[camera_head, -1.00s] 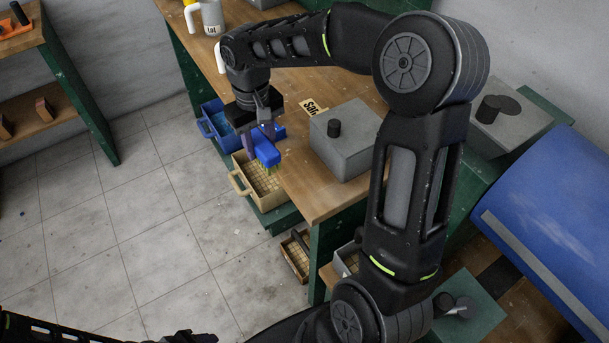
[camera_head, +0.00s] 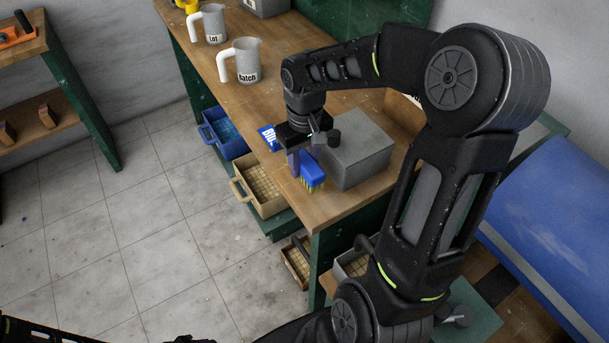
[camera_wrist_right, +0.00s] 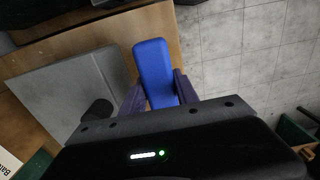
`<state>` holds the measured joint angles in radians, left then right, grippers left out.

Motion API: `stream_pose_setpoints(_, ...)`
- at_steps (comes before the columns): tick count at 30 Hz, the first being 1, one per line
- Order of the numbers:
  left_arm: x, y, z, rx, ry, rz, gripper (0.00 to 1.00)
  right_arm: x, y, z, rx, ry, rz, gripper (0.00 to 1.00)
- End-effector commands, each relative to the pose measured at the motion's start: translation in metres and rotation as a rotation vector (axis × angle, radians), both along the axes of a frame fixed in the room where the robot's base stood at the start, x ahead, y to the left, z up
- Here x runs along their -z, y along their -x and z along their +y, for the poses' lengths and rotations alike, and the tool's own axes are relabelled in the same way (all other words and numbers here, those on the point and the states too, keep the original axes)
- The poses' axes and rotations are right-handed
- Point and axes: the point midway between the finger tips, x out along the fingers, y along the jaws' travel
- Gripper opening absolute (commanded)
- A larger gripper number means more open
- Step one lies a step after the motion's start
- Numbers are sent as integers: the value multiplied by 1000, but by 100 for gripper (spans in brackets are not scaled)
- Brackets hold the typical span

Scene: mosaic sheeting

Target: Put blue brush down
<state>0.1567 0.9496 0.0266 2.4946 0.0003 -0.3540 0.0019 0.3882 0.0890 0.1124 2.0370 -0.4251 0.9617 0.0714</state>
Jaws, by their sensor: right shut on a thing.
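The blue brush (camera_head: 313,172) has a blue body and yellowish bristles facing down. It is over the front part of the wooden bench top (camera_head: 330,205), just left of a grey box. My right gripper (camera_head: 303,160) is shut on it; in the wrist view the two fingers sit on either side of the blue brush (camera_wrist_right: 155,72). I cannot tell whether the bristles touch the bench. A blue and white label (camera_head: 268,138) lies at the bench edge, left of the gripper. My left gripper cannot be made out; only dark arm parts show at the bottom left.
The grey box with a black knob (camera_head: 362,160) stands close right of the brush. White-handled jugs (camera_head: 240,62) stand further back. A blue bin (camera_head: 222,135) and a tan bin (camera_head: 262,190) stick out below the bench's left edge. The front bench corner is clear.

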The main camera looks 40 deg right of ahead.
Motion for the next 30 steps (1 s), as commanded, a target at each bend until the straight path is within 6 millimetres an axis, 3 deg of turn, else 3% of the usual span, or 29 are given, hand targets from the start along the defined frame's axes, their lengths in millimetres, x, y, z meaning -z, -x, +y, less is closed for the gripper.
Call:
stream_pose_setpoints(3, -1, 0, 0, 0, -1, 0, 58, 10, -1, 0, -1, 1, -1, 4)
stream_pose_setpoints(13, -1, 0, 0, 0, -1, 1, 58, 14, 0, 0, -1, 1, 0, 4)
stream_pose_setpoints(21, -4, 1, 0, -1, -1, 1, 58, 46, 0, 0, -1, 0, 1, 4)
stream_pose_setpoints(30, -3, 1, 0, -1, -2, 2, 58, 49, -1, 0, -1, 1, -2, 4)
